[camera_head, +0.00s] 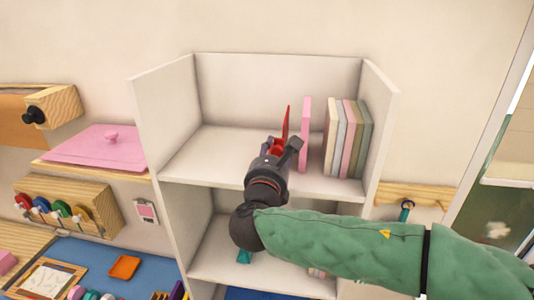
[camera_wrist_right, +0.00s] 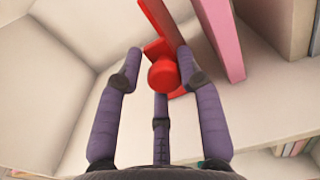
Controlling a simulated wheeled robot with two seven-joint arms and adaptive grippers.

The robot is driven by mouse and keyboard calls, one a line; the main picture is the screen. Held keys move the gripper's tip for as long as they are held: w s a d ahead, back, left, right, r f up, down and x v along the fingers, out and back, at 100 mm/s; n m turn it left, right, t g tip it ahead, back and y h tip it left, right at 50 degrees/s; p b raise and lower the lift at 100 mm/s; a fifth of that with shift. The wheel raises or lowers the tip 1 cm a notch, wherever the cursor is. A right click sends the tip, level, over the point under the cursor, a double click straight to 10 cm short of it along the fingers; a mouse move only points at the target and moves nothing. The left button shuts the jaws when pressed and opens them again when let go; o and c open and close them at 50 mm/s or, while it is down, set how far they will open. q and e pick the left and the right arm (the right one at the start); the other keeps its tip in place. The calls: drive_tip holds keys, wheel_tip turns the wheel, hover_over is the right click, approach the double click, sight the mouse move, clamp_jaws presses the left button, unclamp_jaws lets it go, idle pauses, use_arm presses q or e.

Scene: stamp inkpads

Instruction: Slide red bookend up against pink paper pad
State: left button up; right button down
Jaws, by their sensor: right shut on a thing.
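The red bookend (camera_head: 286,122) stands upright on the upper shelf, with a round red knob (camera_wrist_right: 163,74) facing my wrist camera. The pink paper pad (camera_head: 304,125) stands upright just to its right; it also shows in the right wrist view (camera_wrist_right: 226,45). A narrow gap shows between their upper parts in the head view; my gripper hides the bookend's lower part there. My right gripper (camera_head: 282,146) is shut on the bookend, its fingers around the knob in the wrist view. My left gripper is not in view.
A row of several upright books (camera_head: 347,138) stands right of the pad, near the shelf unit's right wall (camera_head: 379,125). The upper shelf (camera_head: 215,150) is clear to the left. A pink lidded box (camera_head: 95,150) sits outside the unit at left.

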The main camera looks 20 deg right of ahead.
drive_tip(key=shift+r, duration=0.15)
drive_tip(key=c, duration=1)
unclamp_jaws()
drive_tip(key=shift+s+a, duration=0.35)
drive_tip(key=v, duration=1.1)
